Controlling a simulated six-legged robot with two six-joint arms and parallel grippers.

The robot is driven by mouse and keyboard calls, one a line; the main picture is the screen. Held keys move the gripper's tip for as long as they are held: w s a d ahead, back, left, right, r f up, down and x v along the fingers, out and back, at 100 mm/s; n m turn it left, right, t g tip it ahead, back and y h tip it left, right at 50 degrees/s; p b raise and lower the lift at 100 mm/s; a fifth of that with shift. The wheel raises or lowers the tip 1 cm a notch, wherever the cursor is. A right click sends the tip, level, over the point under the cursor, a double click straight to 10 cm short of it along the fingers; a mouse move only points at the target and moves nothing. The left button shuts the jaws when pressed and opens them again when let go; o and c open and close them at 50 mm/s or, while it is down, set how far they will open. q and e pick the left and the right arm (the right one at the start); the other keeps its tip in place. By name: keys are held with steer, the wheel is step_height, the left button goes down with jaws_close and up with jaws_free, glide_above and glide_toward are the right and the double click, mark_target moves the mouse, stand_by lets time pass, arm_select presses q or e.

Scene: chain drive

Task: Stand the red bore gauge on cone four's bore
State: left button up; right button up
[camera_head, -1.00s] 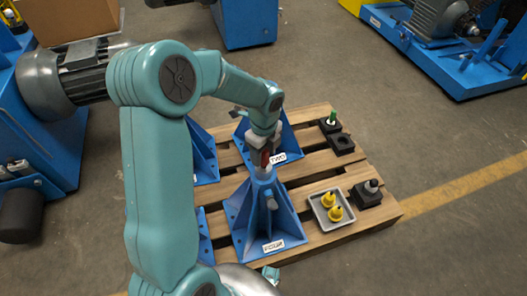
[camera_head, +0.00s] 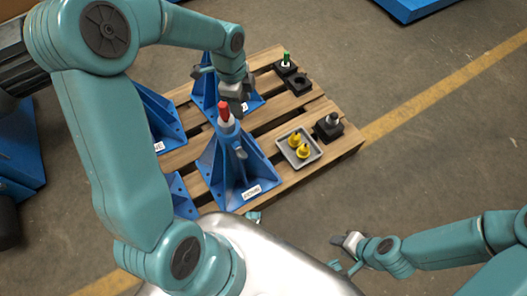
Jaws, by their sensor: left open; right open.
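The red bore gauge (camera_head: 224,111) stands upright on top of the blue cone (camera_head: 229,172) labelled FOUR, its pale lower part at the cone's bore. How deep it sits in the bore I cannot tell. My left gripper (camera_head: 238,103) is open, just behind and to the right of the gauge's red top, and looks apart from it. My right gripper (camera_head: 343,246) is open and empty, low in the picture, over the floor in front of the pallet.
A grey tray (camera_head: 282,150) with yellow plugs (camera_head: 302,151) lies right of cone four on the wooden pallet (camera_head: 340,151). Black blocks stand nearby, one with a grey-topped piece (camera_head: 332,120), one with a green piece (camera_head: 286,59). Other blue cones stand behind and left.

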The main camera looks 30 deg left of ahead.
arm_select(q)
steer(key=s+d+f+n+h, duration=0.1)
steer(key=s+d+f+n, duration=0.1)
steer(key=d+f+n, duration=0.35)
steer(key=s+d+f+n+h, duration=0.1)
steer(key=s+d+f+n, duration=0.15)
steer(key=d+f, duration=0.45)
steer(key=s+d+f+n, duration=0.5)
steer(key=s+f+n, duration=0.2)
steer(key=s, duration=0.3)
steer(key=shift+s+d+f+n+h, duration=0.2)
steer(key=shift+d+f+n+h, duration=0.15)
steer(key=shift+n, duration=0.55)
steer(key=shift+r, duration=0.15)
